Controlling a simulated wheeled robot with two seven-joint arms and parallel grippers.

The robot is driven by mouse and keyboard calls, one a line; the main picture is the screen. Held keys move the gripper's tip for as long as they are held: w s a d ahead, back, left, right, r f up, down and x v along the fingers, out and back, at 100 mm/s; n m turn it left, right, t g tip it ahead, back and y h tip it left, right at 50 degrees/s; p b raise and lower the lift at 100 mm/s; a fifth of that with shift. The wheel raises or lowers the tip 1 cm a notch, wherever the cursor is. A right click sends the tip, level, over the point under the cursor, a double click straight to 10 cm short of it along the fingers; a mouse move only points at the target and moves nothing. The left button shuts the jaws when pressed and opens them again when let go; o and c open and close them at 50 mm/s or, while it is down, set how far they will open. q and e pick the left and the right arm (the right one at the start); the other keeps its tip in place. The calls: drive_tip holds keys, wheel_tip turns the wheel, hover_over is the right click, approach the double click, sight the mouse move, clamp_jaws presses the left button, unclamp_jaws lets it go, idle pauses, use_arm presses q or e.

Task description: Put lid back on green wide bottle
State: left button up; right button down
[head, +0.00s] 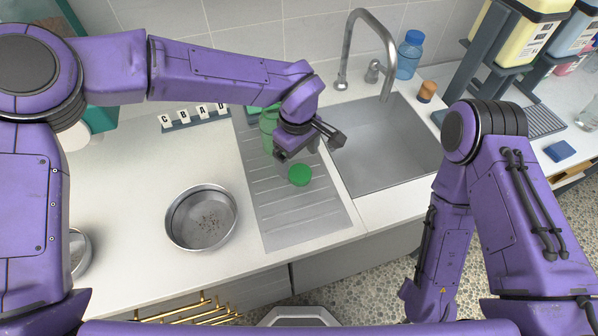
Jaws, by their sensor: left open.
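A round green lid (300,175) lies on the ribbed drainboard, just in front of and below my left gripper. A pale green translucent bottle (268,133) stands behind it on the drainboard, partly hidden by my left gripper and wrist; its top is hard to make out. My left gripper (311,147) is open above the drainboard, between the bottle and the sink, with nothing seen between its fingers. My right arm is folded down at the right, and its gripper does not show.
The drainboard (300,228) is clear in front of the lid. A steel bowl (202,217) with brown bits stands left of it. The sink (388,150) with a tall tap (387,70) is to the right. A blue bottle (409,57) and letter blocks (194,116) stand at the back.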

sight(300, 173)
use_arm(q)
drive_tip(key=shift+d+f+p, duration=0.1)
drive_tip(key=shift+f+p, duration=0.2)
drive_tip(key=shift+f, duration=0.1)
drive_tip(key=f, duration=0.1)
drive_tip(key=f+p, duration=0.1)
drive_tip(key=f, duration=0.1)
drive_tip(key=shift+d+f, duration=0.25)
drive_tip(key=shift+f, duration=0.5)
drive_tip(key=shift+c, duration=0.3)
drive_tip(key=c, duration=1.1)
